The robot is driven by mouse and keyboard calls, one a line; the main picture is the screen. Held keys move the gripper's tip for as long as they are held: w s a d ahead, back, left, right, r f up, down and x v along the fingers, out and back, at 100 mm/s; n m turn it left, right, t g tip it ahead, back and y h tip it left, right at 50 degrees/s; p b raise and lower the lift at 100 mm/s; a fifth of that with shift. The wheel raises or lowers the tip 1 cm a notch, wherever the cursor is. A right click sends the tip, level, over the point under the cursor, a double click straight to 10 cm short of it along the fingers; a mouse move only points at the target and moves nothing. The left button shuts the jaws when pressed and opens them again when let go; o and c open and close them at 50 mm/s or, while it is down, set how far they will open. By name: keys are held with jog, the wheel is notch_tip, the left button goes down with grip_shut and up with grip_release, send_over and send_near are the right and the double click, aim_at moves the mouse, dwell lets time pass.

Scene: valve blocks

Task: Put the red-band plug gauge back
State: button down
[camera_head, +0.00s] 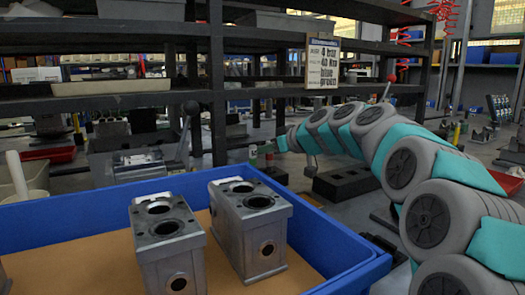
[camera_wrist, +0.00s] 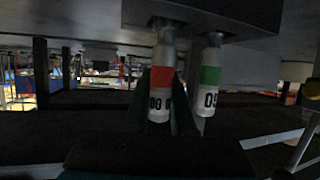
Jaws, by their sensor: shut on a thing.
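The red-band plug gauge (camera_wrist: 159,95) is a pale cylinder with a red band and black digits, in the middle of the wrist view. My gripper (camera_wrist: 168,118) is shut on it, its dark green fingers showing beside and behind the gauge. The gauge's narrow metal end meets the edge of a dark block (camera_wrist: 225,12) at the top of the picture; I cannot tell whether it sits in a hole. A green-band plug gauge (camera_wrist: 209,78) is close on the right, its narrow end at the same block. In the head view my gripper (camera_head: 268,149) is small and far off, beyond the blue bin.
A blue bin (camera_head: 335,245) with grey valve blocks (camera_head: 250,228) fills the front of the head view. A black block with holes (camera_head: 345,184) lies beyond it. Dark shelving (camera_head: 218,85) with a sign (camera_head: 322,63) stands behind. A red-knobbed lever (camera_head: 388,87) rises behind my arm.

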jog(key=shift+f+b, duration=0.25)
jog(key=shift+b, duration=0.05)
jog(key=c, duration=0.7)
grip_release()
jog(key=shift+c, duration=0.2)
jog(key=shift+r, duration=0.1)
jog(key=shift+r+p, duration=0.15)
jog(key=shift+p, duration=0.2)
jog(key=b+v, duration=0.1)
jog(key=v, duration=1.1)
